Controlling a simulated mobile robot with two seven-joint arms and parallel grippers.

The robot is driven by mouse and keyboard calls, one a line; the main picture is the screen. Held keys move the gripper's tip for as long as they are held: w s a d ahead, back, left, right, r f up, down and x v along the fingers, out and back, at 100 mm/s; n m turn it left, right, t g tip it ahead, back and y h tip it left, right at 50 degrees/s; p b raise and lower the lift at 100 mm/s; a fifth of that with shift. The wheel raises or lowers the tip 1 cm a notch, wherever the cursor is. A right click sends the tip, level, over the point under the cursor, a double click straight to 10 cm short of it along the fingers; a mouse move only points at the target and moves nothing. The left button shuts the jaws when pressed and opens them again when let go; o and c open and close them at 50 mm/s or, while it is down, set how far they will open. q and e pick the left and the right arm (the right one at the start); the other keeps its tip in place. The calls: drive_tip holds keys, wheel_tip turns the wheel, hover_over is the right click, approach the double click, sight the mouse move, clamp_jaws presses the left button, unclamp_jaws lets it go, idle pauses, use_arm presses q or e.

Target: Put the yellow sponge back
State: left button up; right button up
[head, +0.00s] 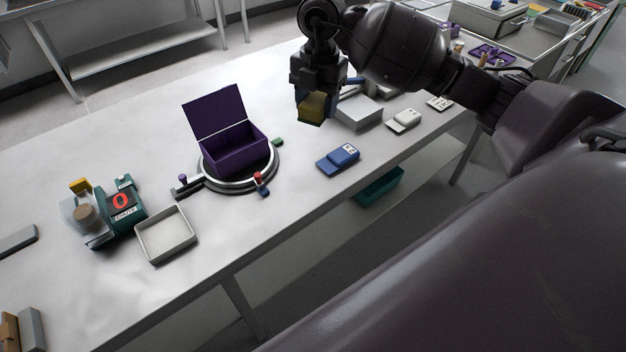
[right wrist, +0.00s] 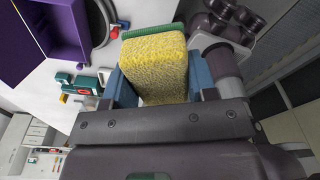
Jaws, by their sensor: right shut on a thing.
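The yellow sponge (right wrist: 156,65) with a green edge is held between the blue fingers of my right gripper (right wrist: 152,88). In the head view the sponge (head: 311,109) hangs below my right gripper (head: 316,96), above the table and left of a light box-like holder (head: 362,113). The gripper hides part of the sponge. My left gripper is not in view.
A purple open-lidded box (head: 236,149) stands on a round turntable (head: 272,176). A blue device (head: 338,160), a white device (head: 403,120), an empty tray (head: 166,258) and a green-and-clear machine (head: 104,215) stand on the table. A teal bin (head: 378,188) is below it.

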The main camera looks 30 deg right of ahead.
drive_tip(key=shift+d, duration=0.1)
drive_tip(key=shift+f+m, duration=0.3)
wheel_tip(320, 180, down, 19)
drive_tip(key=shift+f, duration=0.1)
idle(0.4)
drive_tip(key=shift+f+b, duration=0.3)
drive_tip(key=shift+f, duration=0.3)
drive_tip(key=o, duration=0.9)
